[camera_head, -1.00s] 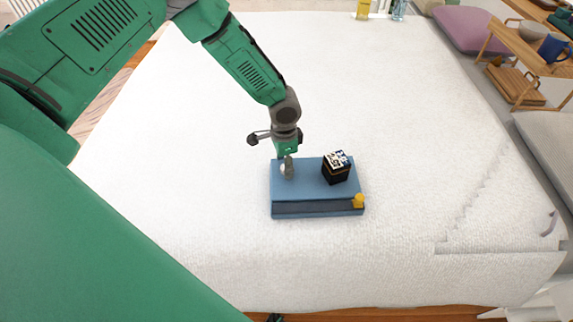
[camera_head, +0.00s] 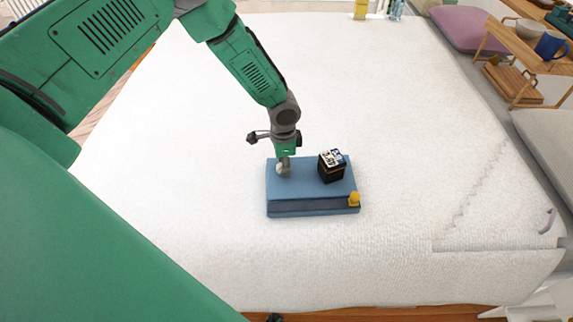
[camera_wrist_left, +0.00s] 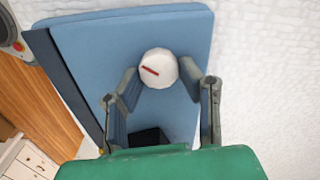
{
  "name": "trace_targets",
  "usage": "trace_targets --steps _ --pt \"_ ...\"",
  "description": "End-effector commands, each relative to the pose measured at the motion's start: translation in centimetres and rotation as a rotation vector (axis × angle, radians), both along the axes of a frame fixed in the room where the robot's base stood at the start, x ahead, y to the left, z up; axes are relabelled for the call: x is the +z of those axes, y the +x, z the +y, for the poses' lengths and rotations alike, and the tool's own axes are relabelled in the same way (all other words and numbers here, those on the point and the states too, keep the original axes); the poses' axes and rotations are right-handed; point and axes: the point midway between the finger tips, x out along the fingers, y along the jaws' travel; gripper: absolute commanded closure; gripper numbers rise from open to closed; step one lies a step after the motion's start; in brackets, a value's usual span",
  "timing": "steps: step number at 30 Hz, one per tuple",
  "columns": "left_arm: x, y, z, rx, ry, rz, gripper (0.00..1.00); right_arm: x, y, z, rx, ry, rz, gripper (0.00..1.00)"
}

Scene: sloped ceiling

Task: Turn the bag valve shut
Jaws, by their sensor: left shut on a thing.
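The valve is a white round knob (camera_wrist_left: 158,68) with a red mark lying slightly slanted across its top. It sits on the top face of a blue padded bag (camera_head: 300,184), towards its left end in the head view. The bag also shows in the left wrist view (camera_wrist_left: 85,45). My left gripper (camera_head: 284,168) points down at the knob from above. In the left wrist view its fingers (camera_wrist_left: 160,75) are on either side of the knob, shut on it. In the head view the fingers partly hide the knob. My right gripper is not in view.
A black box (camera_head: 332,168) with a patterned top stands on the bag, right of the knob. A yellow knob (camera_head: 354,200) is at the bag's front right corner. The bag lies on a wide white bed (camera_head: 420,150) with free room around it. A wooden shelf (camera_head: 525,60) stands at the right.

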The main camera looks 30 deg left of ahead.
Motion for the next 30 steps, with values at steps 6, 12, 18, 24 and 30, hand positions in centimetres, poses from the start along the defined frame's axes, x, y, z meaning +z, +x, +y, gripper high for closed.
trace_targets --steps 6,12,18,24,30 --pt "-0.3 -0.3 0.3 -0.008 0.004 0.008 0.97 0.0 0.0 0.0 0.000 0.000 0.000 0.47" --pt "-0.2 -0.3 0.2 -0.007 0.002 0.006 0.47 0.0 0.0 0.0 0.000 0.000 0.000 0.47" --pt "-0.1 -0.2 0.1 -0.008 0.001 0.004 0.47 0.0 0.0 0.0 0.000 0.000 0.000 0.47" --pt "1.3 0.0 -0.1 -0.009 0.002 -0.001 0.47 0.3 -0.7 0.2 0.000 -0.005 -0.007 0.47" --pt "5.3 0.0 0.0 -0.007 0.003 0.000 0.47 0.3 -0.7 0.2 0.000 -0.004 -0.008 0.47"
